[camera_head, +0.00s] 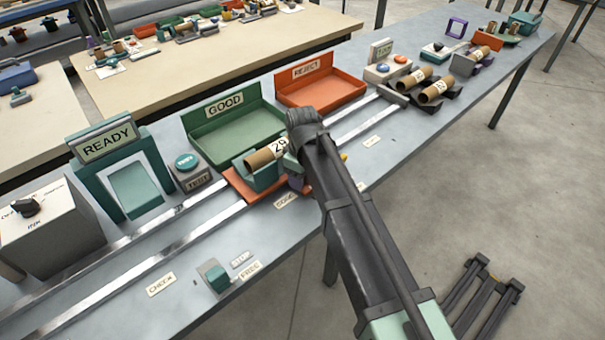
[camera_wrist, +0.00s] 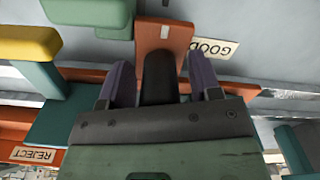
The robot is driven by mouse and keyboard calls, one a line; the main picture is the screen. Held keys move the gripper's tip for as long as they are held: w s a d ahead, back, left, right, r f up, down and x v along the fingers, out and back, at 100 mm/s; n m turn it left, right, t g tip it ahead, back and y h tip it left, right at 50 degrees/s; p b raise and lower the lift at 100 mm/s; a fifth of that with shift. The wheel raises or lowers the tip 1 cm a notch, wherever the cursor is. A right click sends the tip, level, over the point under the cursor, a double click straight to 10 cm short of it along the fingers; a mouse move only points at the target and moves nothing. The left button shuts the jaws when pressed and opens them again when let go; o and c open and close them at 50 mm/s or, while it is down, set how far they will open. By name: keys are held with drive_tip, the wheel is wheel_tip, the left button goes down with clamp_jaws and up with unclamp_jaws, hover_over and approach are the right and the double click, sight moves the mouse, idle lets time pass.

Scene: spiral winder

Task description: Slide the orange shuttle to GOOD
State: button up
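The orange shuttle (camera_head: 238,187) sits on the metal rails in front of the green GOOD tray (camera_head: 235,128). It carries a teal cradle with a cardboard tube (camera_head: 262,158) marked 29. In the wrist view, its orange tab (camera_wrist: 165,35) with a white mark is beside the GOOD table label (camera_wrist: 213,48), not centred on it. My gripper (camera_wrist: 160,80) has purple fingers on either side of a dark upright post (camera_wrist: 158,82), with narrow gaps visible on both sides. In the head view my arm hides most of the gripper and part of the shuttle.
The orange REJECT tray (camera_head: 320,88) stands right of the GOOD tray. A READY frame (camera_head: 112,150) and grey box (camera_head: 50,235) stand at the left. A teal switch (camera_head: 217,277) is near the front edge. Cardboard tubes (camera_head: 432,90) lie at the rails' far right end.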

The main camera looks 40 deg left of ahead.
wheel_tip(320, 180, up, 11)
drive_tip(key=p, duration=1.1)
drive_tip(key=shift+r, duration=0.1)
drive_tip(key=shift+f, duration=0.2)
drive_tip(key=shift+m, duration=0.4)
drive_tip(key=w+d+m, duration=0.2)
drive_tip(key=d+m, duration=0.7)
drive_tip(key=d, duration=2)
drive_tip(key=w+d+m, duration=0.3)
drive_tip(key=d+m, duration=0.7)
drive_tip(key=d, duration=1.8)
drive_tip(key=shift+w+d+m, duration=0.2)
drive_tip(key=shift+d+m, duration=0.1)
drive_tip(key=shift+d, duration=0.1)
